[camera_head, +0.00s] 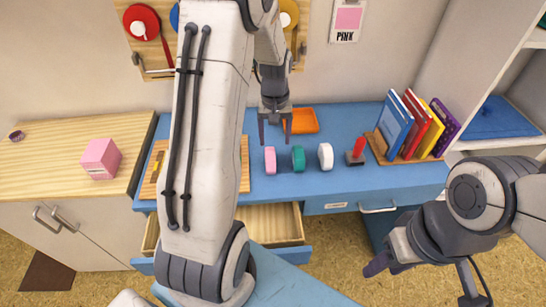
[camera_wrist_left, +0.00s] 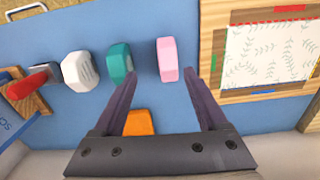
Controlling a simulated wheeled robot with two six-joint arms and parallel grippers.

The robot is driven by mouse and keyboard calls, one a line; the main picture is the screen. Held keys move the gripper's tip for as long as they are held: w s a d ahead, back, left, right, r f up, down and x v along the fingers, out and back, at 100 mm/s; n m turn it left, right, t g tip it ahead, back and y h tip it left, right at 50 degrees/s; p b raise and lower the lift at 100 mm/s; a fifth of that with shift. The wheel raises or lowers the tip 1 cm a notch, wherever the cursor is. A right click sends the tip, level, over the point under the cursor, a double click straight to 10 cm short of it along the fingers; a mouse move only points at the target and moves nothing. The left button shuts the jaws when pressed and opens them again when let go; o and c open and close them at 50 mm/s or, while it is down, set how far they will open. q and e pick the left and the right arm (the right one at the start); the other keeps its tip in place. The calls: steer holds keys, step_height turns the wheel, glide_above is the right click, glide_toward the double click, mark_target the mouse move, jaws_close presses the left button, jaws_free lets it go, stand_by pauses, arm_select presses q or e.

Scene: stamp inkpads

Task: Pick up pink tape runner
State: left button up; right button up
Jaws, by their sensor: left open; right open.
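The pink tape runner (camera_head: 270,160) stands on the blue desk (camera_head: 335,178), left of a green one (camera_head: 298,158) and a white one (camera_head: 325,156). My left gripper (camera_head: 275,139) is open and empty above and just behind the pink runner, fingers pointing down. In the left wrist view, the pink runner (camera_wrist_left: 167,60) shows just beyond the gap between the open fingertips (camera_wrist_left: 162,74), with the green runner (camera_wrist_left: 120,62) close to the left finger. My right gripper (camera_head: 380,264) is open and low in front of the desk, partly hidden by its arm.
An orange tray (camera_head: 303,121) lies behind the runners. A red-handled stamp (camera_head: 356,152) and a rack of colored books (camera_head: 410,125) stand to the right. A pink box (camera_head: 100,158) sits on the left wooden counter. An open drawer (camera_head: 280,222) juts out below the desk.

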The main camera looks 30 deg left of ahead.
mark_target(270, 151)
arm_select(q)
steer(key=f, duration=0.1)
steer(key=a+f, duration=0.1)
steer(key=f, duration=0.3)
steer(key=shift+a, duration=0.25)
steer(key=shift+w+a+f+p, duration=0.15)
steer(key=shift+f+p, duration=0.15)
steer(key=shift+f, duration=1.25)
steer(key=shift+w+f+p, duration=0.1)
steer(key=shift+f+p, duration=0.15)
steer(key=shift+f, duration=1.25)
jaws_close()
steer(key=shift+r, duration=0.1)
steer(key=shift+r, duration=0.55)
step_height(270, 151, up, 3)
steer(key=shift+f+b, duration=0.1)
steer(key=shift+b, duration=0.25)
steer(key=s+d+r+b, duration=0.1)
steer(key=s+d+r, duration=0.6)
steer(key=s+d, duration=0.1)
steer(key=shift+s, duration=0.25)
